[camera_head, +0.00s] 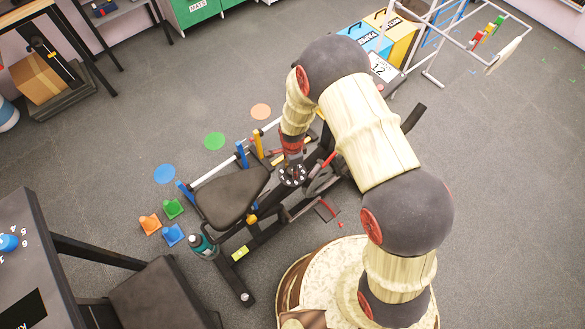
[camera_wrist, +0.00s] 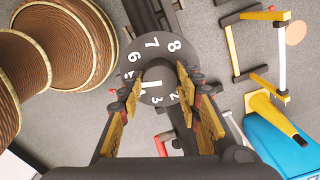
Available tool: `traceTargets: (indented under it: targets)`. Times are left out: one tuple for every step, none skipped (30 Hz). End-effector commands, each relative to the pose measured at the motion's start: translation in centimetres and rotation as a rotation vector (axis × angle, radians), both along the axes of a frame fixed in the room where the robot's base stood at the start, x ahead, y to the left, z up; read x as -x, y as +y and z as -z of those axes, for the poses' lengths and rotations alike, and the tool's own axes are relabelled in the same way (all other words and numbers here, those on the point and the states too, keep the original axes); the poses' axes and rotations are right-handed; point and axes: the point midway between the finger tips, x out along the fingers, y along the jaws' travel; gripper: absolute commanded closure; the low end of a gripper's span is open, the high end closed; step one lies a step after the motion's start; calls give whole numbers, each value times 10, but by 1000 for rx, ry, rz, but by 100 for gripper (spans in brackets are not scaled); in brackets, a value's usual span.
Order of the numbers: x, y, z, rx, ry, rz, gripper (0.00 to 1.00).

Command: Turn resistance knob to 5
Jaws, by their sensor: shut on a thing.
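The resistance knob (camera_wrist: 161,73) is a dark round knob on a black dial with white numerals in the wrist view. The numerals 8, 7 and 6 read clearly at the top and upper left. The lower ones are small or partly covered. A short white mark lies on the knob's lower left, pointing left; I cannot tell exactly which numeral it meets. My gripper (camera_wrist: 160,92) has one finger on each side of the knob and is shut on it. In the head view the dial (camera_head: 292,176) sits on the exercise bike, just under my gripper (camera_head: 291,160).
The bike's black seat (camera_head: 232,196) is left of the dial. A blue box (camera_head: 365,36) and yellow box (camera_head: 397,42) stand at the back.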

Motion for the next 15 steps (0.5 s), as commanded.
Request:
traceTargets:
  targets:
    - [-1, 0, 0, 0, -2, 14, 91]
    - [-1, 0, 0, 0, -2, 22, 91]
    - [-1, 0, 0, 0, -2, 30, 91]
    - [-1, 0, 0, 0, -2, 36, 91]
    - [-1, 0, 0, 0, -2, 41, 91]
    - [-1, 0, 0, 0, -2, 47, 91]
    - [-1, 0, 0, 0, -2, 50, 91]
    - [-1, 0, 0, 0, -2, 52, 91]
    - [-1, 0, 0, 0, -2, 54, 91]
    - [-1, 0, 0, 0, -2, 55, 91]
    - [-1, 0, 0, 0, -2, 56, 91]
    - [-1, 0, 0, 0, -2, 56, 91]
    - [-1, 0, 0, 0, -2, 56, 91]
    - [-1, 0, 0, 0, -2, 56, 91]
    - [-1, 0, 0, 0, -2, 56, 91]
